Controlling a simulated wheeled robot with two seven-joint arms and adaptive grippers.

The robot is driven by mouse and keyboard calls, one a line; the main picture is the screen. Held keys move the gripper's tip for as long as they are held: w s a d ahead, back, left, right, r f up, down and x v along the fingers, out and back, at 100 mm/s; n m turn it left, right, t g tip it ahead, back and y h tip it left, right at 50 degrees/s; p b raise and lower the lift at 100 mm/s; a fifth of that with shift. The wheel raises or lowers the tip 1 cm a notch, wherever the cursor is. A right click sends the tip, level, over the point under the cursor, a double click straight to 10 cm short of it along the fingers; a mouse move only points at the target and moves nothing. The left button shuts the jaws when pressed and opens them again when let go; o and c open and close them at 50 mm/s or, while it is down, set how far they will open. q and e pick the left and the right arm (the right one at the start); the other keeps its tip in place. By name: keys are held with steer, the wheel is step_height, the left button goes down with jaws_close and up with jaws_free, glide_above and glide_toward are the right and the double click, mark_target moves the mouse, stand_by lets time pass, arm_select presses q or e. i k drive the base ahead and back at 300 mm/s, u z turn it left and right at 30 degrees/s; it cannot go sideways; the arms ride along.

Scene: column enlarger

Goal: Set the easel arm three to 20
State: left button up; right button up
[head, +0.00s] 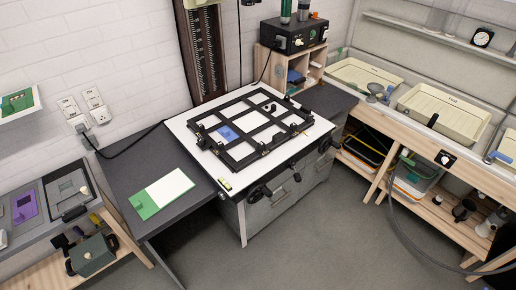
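The black easel (213,146) lies on the white baseboard (193,120) in the middle of the head view. Its crossing black arms divide the pale surface into several openings. A blue piece (228,133) lies in an opening at the left. Small fittings sit along the easel's edges. I cannot tell which arm is number three, and no scale numbers or settings are readable at this size. Neither of my grippers shows in the head view.
Black knobs or handles (258,193) stick out at the cabinet's front edge. A green and white sheet (167,190) lies on the dark side table. The enlarger column (204,50) rises behind the easel. Cream trays (445,108) line the right counter. The grey floor in front is clear.

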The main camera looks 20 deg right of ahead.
mark_target(260, 147)
steer(key=k, duration=0.35)
steer(key=z, duration=0.9)
steer(key=i, duration=0.8)
steer(key=u, duration=0.1)
